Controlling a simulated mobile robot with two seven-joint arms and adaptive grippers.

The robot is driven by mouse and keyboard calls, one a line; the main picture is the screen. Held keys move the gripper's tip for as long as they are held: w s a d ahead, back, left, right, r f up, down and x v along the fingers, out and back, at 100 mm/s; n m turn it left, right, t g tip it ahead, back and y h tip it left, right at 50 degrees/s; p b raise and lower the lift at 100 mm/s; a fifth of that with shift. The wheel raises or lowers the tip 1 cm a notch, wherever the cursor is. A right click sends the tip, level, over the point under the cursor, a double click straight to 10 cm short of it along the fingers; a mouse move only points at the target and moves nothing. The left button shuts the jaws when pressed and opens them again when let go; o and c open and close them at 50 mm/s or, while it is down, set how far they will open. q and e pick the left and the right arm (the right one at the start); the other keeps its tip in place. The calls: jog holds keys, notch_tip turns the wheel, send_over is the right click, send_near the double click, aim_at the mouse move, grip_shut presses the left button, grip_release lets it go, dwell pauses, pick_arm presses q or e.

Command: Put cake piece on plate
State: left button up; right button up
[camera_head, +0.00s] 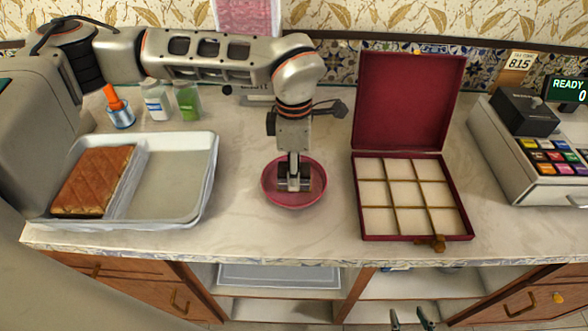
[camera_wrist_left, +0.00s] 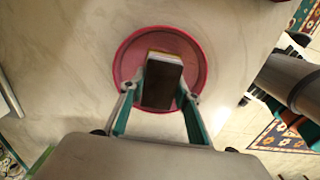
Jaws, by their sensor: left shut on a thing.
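The pink round plate (camera_head: 295,198) stands on the counter, left of the red box. My left gripper (camera_head: 294,186) points straight down over the middle of the plate. In the left wrist view my left gripper (camera_wrist_left: 160,98) is shut on the cake piece (camera_wrist_left: 162,82), a dark brown block with a pale far edge. The piece lies within the plate's rim (camera_wrist_left: 122,62) in that view. I cannot tell whether it touches the plate. In the head view the gripper mostly hides the piece. My right gripper (camera_head: 410,318) is low at the bottom edge, fingers apart and empty.
A metal tray (camera_head: 185,165) with a large cake slab (camera_head: 93,180) stands at the left. An open red compartment box (camera_head: 412,195) is right of the plate, and a cash register (camera_head: 540,150) is at far right. Bottles (camera_head: 187,102) stand behind the tray.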

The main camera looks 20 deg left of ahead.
pick_arm(q)
jog(key=shift+f, duration=0.15)
jog(key=o, duration=1.1)
notch_tip(320, 180, up, 12)
jog(key=shift+r, duration=0.2)
